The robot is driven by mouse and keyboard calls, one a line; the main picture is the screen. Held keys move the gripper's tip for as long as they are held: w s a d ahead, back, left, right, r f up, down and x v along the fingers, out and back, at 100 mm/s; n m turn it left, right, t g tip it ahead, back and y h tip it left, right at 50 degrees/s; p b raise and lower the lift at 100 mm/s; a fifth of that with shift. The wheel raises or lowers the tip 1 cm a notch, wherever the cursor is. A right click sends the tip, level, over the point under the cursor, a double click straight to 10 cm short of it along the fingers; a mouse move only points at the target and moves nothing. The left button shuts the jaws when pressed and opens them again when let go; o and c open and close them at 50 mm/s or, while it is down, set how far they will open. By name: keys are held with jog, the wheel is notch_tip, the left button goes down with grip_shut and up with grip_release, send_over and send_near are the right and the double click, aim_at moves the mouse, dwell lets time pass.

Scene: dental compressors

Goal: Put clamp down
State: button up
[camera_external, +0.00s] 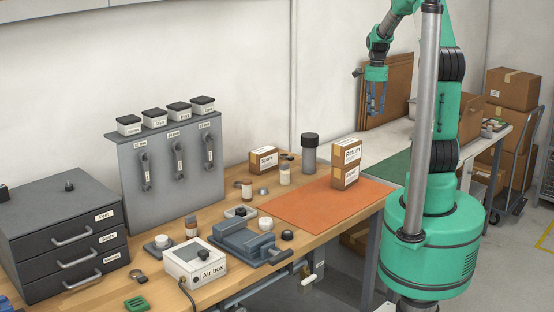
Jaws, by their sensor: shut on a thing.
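My gripper (376,108) hangs fingers-down at the upper right, well above the far end of the wooden bench (225,178) and the white table beyond it. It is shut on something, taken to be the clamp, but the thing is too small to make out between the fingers. A small dark ring-shaped part (138,275) lies on the bench in front of the drawer unit; I cannot tell whether it is a clamp.
A blue vise (243,242), the Air box (194,263) and small jars crowd the middle. A green mat (389,167) lies on the white table.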

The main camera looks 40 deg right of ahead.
notch_tip(320, 180, down, 24)
jog(key=shift+a, duration=0.2)
jog(key=shift+w+d, duration=0.1)
jog(key=w+d, duration=0.3)
jog(key=w, duration=0.1)
jog(key=w+d+f+b, duration=0.1)
jog(key=w+d, duration=0.2)
jog(key=w, duration=0.1)
jog(key=w+d+b, duration=0.1)
jog(key=w+d, duration=0.2)
jog(key=w, duration=0.2)
jog(key=shift+d+f, duration=0.1)
jog(key=shift+f, duration=0.1)
jog(key=shift+f+b, duration=0.4)
jog(key=shift+f, duration=1.4)
jog(key=shift+s+f, duration=0.1)
